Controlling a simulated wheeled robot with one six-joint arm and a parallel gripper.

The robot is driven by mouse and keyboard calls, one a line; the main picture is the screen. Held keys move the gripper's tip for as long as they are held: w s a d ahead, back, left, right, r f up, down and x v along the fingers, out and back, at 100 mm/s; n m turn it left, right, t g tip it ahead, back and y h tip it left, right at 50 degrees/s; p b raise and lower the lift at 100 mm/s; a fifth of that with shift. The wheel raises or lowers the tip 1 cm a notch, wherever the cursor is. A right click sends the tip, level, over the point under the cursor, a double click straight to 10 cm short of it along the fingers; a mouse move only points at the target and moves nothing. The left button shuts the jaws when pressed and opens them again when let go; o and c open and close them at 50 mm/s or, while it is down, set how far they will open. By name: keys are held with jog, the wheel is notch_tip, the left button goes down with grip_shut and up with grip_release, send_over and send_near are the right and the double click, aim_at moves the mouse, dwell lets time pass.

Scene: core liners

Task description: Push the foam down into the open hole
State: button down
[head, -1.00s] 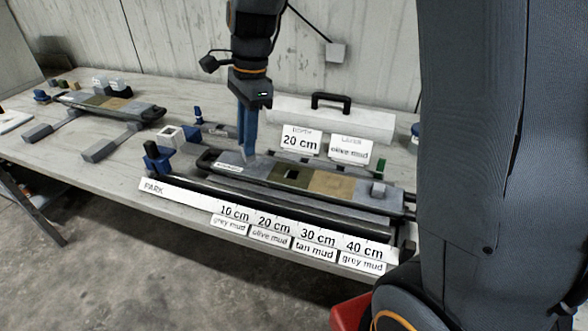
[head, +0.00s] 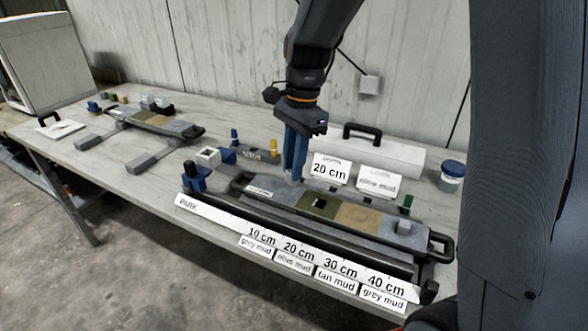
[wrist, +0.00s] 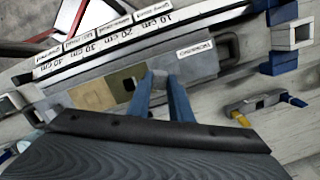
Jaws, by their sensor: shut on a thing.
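The core liner (head: 285,205) lies along the bench, with grey, olive and tan sections; it also shows in the wrist view (wrist: 92,96). My gripper (head: 293,178), with long blue fingers, points down, up and left of the hole in the head view. It is shut on a small light grey piece (wrist: 158,77), seemingly the foam, mostly hidden between the fingertips. Its height above the liner is hard to judge.
Signs reading 20 cm (head: 330,170) and olive mud (head: 379,182) stand behind. A depth ruler (head: 290,250) runs along the front. A blue-lidded jar (head: 451,176) stands at right, a second liner (head: 155,122) at left.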

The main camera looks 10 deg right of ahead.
jog(key=s+d+r+n+p, duration=0.3)
jog(key=s+d+n+p, duration=0.1)
jog(key=d+n+p, duration=0.15)
jog(key=shift+g, duration=0.4)
jog(key=shift+w+d+f+b, duration=0.1)
jog(key=shift+d+f+b, duration=0.05)
jog(key=shift+f+b, duration=3)
jog(key=shift+f, duration=0.7)
jog(key=c, duration=1.5)
grip_release()
jog(key=shift+c, duration=0.2)
jog(key=shift+r, duration=0.1)
notch_tip(320, 180, up, 7)
jog(key=p, duration=0.6)
jog(key=shift+p, duration=0.3)
